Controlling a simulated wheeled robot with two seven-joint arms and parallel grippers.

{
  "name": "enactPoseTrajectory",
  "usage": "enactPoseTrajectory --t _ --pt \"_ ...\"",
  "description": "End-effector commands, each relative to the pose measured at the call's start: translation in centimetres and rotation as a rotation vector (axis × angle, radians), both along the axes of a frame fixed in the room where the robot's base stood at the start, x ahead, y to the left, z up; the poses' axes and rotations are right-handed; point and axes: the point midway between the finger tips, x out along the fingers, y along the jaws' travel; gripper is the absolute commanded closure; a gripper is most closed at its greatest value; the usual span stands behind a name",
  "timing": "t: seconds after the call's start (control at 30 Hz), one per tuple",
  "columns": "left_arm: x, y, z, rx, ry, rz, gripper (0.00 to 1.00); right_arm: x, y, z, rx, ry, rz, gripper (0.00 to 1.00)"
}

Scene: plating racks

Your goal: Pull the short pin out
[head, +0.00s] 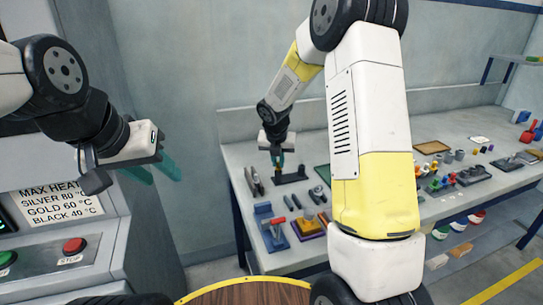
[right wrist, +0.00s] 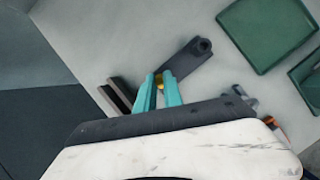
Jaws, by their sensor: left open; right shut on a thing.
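My right gripper (head: 278,165) is at the left end of the workbench, fingers pointing down over a dark holder (head: 293,178). My left gripper (head: 155,169) is open and empty, away from the bench at the left.
Grey tools (head: 254,181) lie left of the holder. Blue blocks with red-handled parts (head: 269,226) stand nearer on the bench (head: 232,160). Green trays (right wrist: 265,32) lie to the right. A control panel (head: 62,235) with buttons stands at the lower left.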

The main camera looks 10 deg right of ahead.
Motion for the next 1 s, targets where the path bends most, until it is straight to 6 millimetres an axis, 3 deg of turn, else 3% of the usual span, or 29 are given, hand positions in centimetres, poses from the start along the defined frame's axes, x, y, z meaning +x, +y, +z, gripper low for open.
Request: enactPoseTrajectory --t 1.0 --pt "0.0 0.0 0.0 0.000 0.000 0.000 0.58 0.1 0.0 3.2 0.001 -0.001 -0.003 1.00"
